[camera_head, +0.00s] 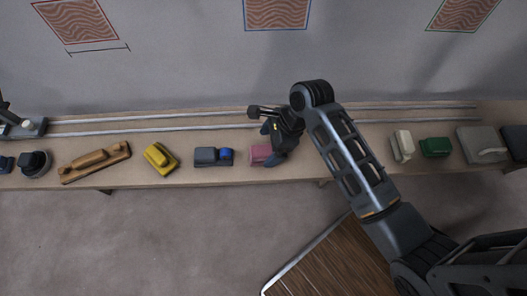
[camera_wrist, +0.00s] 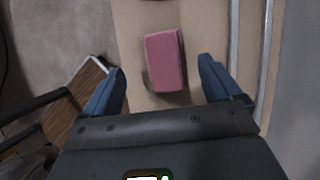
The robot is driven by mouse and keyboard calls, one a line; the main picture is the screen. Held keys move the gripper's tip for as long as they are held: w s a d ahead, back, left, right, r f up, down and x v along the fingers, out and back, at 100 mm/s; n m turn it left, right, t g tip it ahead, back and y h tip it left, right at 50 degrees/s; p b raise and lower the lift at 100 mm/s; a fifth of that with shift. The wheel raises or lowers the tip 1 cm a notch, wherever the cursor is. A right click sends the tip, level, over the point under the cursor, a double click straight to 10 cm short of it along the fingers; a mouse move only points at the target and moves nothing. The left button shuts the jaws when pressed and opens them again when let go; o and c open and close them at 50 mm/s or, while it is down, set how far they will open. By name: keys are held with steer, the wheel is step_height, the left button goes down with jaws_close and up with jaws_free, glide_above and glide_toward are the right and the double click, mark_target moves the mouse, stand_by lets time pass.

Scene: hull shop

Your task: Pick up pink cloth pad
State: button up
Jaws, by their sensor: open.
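The pink cloth pad (camera_head: 259,153) lies on the long narrow bench, partly covered by my gripper in the head view. In the wrist view the pad (camera_wrist: 166,61) is a pink block, whole in sight, on the tan bench top. My gripper (camera_head: 270,144) is over the bench at the pad's right side. In the wrist view my gripper's (camera_wrist: 163,80) two blue fingers are spread wide. The pad shows between and somewhat beyond them, and neither finger is seen touching it.
The bench (camera_head: 230,179) also bears a grey-and-blue block (camera_head: 208,157), a yellow block (camera_head: 160,157) and a wooden tool (camera_head: 95,162) to the left. A cream block (camera_head: 402,146) and a green block (camera_head: 435,147) are to the right. Rails (camera_head: 200,119) run along the back.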

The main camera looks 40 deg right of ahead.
mark_target(260, 151)
steer(key=x, duration=0.5)
steer(key=shift+w+a+f, duration=0.1)
steer(key=shift+w+f, duration=0.2)
steer(key=shift+f, duration=0.05)
steer(key=c, duration=1.1)
steer(key=shift+r, duration=0.1)
steer(key=shift+c, duration=0.3)
steer(key=shift+r, duration=0.65)
step_height(260, 151, up, 3)
steer(key=shift+r, duration=0.1)
steer(key=s+d+r, duration=0.1)
steer(key=d+r, duration=0.5)
steer(key=d, duration=0.5)
steer(key=shift+s+d+r, duration=0.15)
steer(key=shift+d, duration=0.15)
